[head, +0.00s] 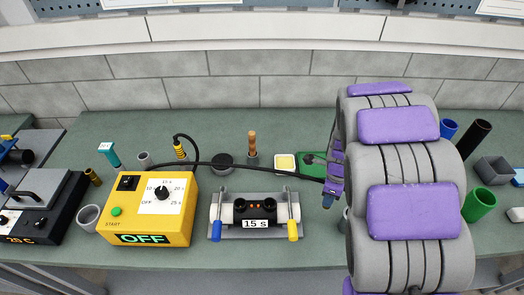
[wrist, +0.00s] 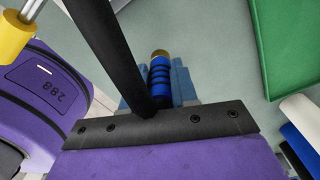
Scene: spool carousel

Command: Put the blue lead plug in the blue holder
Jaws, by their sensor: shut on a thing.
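My gripper (head: 331,190) is shut on the blue lead plug (head: 327,201), low over the bench to the right of the clamp unit. The wrist view shows the plug (wrist: 160,72) between light blue finger pads, with its brass tip pointing away from my gripper. A black lead (head: 270,168) runs from the yellow box to the plug. A blue open tube (head: 448,129) stands at the back right, and the clamp unit (head: 255,214) has a blue handle (head: 293,231). I cannot tell for sure which blue thing is the blue holder. My arm hides part of the bench.
The yellow control box (head: 148,208) reads OFF. A yellow and black plug (head: 179,151) stands behind it. A green tray (head: 312,172) is behind my gripper. A green tube (head: 479,204) and a black tube (head: 477,137) stand at right.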

